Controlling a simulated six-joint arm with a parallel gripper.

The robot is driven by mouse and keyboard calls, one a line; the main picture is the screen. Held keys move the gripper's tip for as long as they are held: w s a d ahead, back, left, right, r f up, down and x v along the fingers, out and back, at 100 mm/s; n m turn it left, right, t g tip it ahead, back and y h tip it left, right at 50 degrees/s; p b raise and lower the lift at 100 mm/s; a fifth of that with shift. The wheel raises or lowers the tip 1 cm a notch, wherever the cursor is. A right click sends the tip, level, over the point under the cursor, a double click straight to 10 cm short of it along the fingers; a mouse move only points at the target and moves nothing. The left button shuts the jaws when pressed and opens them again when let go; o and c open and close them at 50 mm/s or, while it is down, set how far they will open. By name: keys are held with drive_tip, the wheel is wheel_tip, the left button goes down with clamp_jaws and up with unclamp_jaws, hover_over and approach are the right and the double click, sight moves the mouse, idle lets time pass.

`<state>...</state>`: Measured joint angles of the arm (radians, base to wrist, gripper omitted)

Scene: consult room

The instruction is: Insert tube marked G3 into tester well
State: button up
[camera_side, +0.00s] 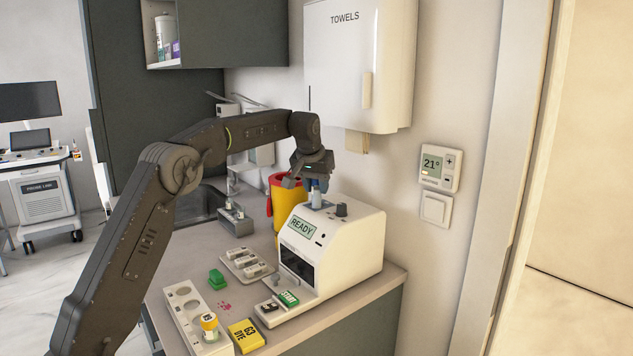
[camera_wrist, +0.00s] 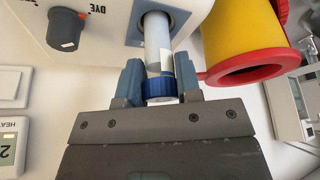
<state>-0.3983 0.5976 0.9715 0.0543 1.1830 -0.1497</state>
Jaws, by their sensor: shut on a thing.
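The tester (camera_side: 345,255) is a white box on the counter with a READY screen; its well (camera_wrist: 142,30) is a round opening in the top, beside a dark knob. A clear tube (camera_wrist: 158,50) with a white label and a blue cap (camera_wrist: 160,90) has its far end in the well opening. No mark is readable on the label. My gripper (camera_wrist: 158,78) is shut on the tube near its cap, one finger on each side. In the side view my gripper (camera_side: 312,181) is above the tester's top, and the tube shows only slightly below it.
A yellow bin (camera_side: 288,208) with a red rim stands close behind the tester. A towel dispenser (camera_side: 358,65) hangs above.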

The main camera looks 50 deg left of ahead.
drive_tip(key=shift+f, duration=1.4)
drive_tip(key=o, duration=1)
drive_tip(key=shift+r, duration=0.1)
drive_tip(key=v, duration=1.3)
drive_tip(key=shift+d+r, duration=0.2)
drive_tip(key=shift+r, duration=0.1)
drive_tip(key=shift+s, duration=0.1)
